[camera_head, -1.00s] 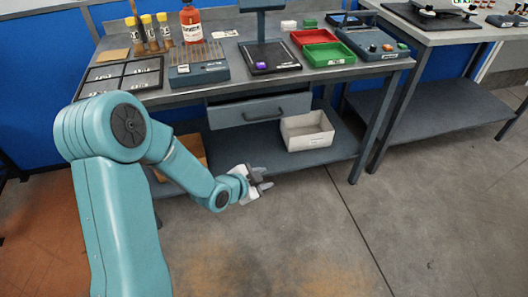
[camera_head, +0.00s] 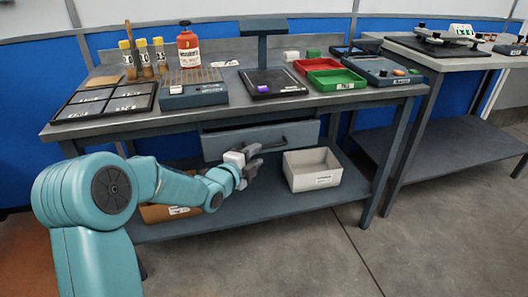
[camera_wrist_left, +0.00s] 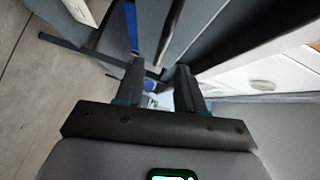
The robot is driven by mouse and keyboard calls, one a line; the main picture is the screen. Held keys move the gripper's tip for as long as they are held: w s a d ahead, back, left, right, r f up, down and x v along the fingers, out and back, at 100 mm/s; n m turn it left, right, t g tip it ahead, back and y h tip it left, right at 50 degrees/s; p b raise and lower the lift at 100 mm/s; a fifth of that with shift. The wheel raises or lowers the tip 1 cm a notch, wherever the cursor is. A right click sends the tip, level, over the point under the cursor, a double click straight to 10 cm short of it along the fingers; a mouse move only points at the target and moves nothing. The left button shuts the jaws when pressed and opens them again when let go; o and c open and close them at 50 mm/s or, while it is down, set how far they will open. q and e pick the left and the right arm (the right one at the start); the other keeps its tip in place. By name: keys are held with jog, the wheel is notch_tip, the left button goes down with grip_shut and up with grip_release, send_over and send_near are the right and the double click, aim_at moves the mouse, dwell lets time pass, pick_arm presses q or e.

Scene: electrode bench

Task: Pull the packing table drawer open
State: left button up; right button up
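The packing table (camera_head: 85,131) stands ahead with a grey drawer (camera_head: 305,131) under its top. Contact with the handle is not clear. My right gripper is not seen.
A white bin (camera_head: 312,172) stands on the lower shelf (camera_head: 265,208), right of my gripper. A brown box (camera_head: 160,213) is on the shelf behind my arm. The tabletop holds trays, bottles and a scale (camera_head: 272,85). The floor in front is clear.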

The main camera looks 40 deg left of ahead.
pick_arm(q)
jog(key=w, duration=0.5)
jog(key=shift+w+a+f, duration=0.2)
jog(key=shift+f, duration=0.2)
grip_shut()
